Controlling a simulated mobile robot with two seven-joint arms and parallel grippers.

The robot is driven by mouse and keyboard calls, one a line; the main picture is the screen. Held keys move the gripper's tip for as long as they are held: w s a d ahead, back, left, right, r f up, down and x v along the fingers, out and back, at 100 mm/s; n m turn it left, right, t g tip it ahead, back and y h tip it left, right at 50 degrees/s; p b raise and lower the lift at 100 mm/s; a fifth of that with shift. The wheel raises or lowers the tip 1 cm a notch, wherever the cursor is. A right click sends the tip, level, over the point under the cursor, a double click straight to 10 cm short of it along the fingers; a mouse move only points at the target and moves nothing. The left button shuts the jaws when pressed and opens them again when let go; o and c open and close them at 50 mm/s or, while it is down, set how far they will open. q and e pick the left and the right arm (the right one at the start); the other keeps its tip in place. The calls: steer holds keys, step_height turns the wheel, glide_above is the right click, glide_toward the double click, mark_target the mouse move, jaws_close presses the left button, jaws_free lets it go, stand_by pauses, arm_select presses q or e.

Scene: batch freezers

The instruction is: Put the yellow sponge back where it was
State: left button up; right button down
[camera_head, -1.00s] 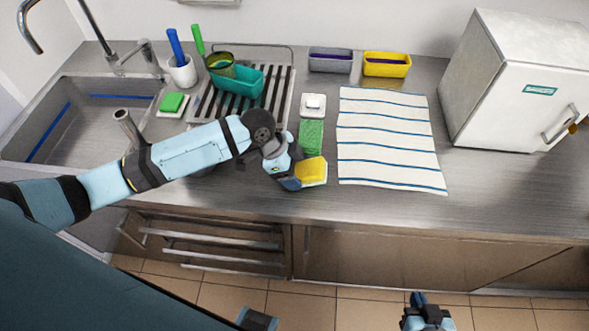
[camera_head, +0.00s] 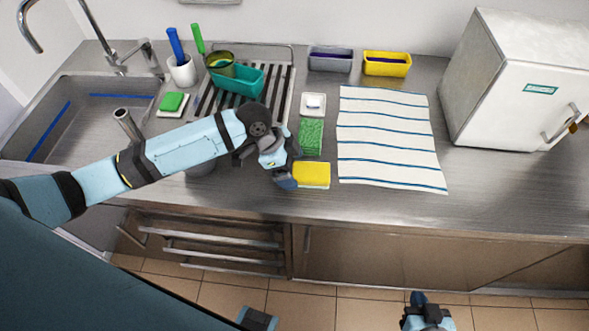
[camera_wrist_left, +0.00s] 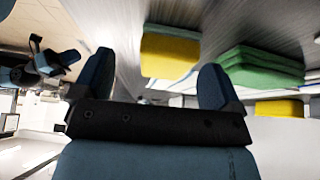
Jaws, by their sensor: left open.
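The yellow sponge (camera_head: 312,172) lies flat on the counter near its front edge, with a pale rim showing along its sides. My left gripper (camera_head: 287,179) is just left of the sponge, with its jaws open and empty. In the left wrist view, the yellow sponge (camera_wrist_left: 170,54) shows beyond the gap between the open fingers of my left gripper (camera_wrist_left: 157,85). My right gripper (camera_head: 426,312) is low in the head view, in front of the counter and away from the sponge; its jaws are too unclear to read.
A striped towel (camera_head: 388,135) is to the right. A dish rack (camera_head: 284,100), a sink (camera_head: 60,125) and another green sponge (camera_head: 172,101) are to the left.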

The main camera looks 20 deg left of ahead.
arm_select(q)
steer(key=w+v, duration=0.1)
steer(key=v, duration=0.9)
steer(key=shift+s, duration=0.55)
steer(key=shift+s, duration=0.1)
